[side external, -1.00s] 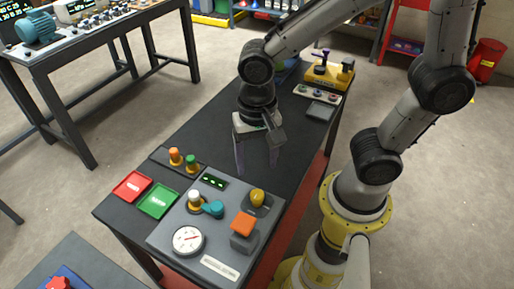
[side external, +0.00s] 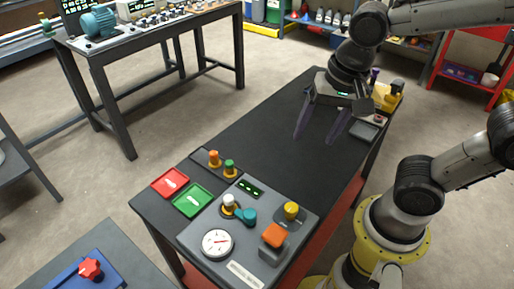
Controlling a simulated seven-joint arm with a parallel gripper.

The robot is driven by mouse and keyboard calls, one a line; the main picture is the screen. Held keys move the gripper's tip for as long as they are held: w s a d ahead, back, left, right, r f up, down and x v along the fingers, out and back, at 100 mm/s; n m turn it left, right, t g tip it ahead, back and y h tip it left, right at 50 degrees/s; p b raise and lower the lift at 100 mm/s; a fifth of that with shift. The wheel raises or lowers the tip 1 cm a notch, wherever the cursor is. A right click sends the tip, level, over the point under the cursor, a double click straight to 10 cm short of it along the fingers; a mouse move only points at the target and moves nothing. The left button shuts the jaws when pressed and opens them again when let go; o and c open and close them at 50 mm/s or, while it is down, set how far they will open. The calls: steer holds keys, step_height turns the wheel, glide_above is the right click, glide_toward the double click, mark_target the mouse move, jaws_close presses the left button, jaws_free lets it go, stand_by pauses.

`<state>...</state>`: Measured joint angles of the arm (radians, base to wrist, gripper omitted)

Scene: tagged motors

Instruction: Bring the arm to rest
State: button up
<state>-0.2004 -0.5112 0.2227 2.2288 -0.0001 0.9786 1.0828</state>
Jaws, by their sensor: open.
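My gripper (side external: 320,138) is open and empty. It hangs over the far part of the black work table (side external: 285,125), fingers pointing down, apart from the control panel. The arm reaches in from the upper right. The grey control panel (side external: 290,243) at the near end of the table carries a white dial gauge, an orange block, a yellow knob, a teal handle and a white-topped knob. No tagged motor can be made out on this table.
A red tray (side external: 170,184) and a green tray (side external: 193,201) lie left of the panel, near orange and green knobs (side external: 222,164). A yellow device (side external: 385,96) stands behind my gripper. Another bench (side external: 160,38) holds a teal motor (side external: 98,21). The table's middle is clear.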

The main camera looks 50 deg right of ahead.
steer(key=s+d+r+n+t, duration=0.1)
steer(key=s+d+n+t, duration=0.2)
steer(key=n, duration=0.7)
steer(key=shift+s+d+r+h, duration=0.3)
steer(key=shift+s+d+r, duration=0.1)
steer(key=shift+s+d, duration=0.35)
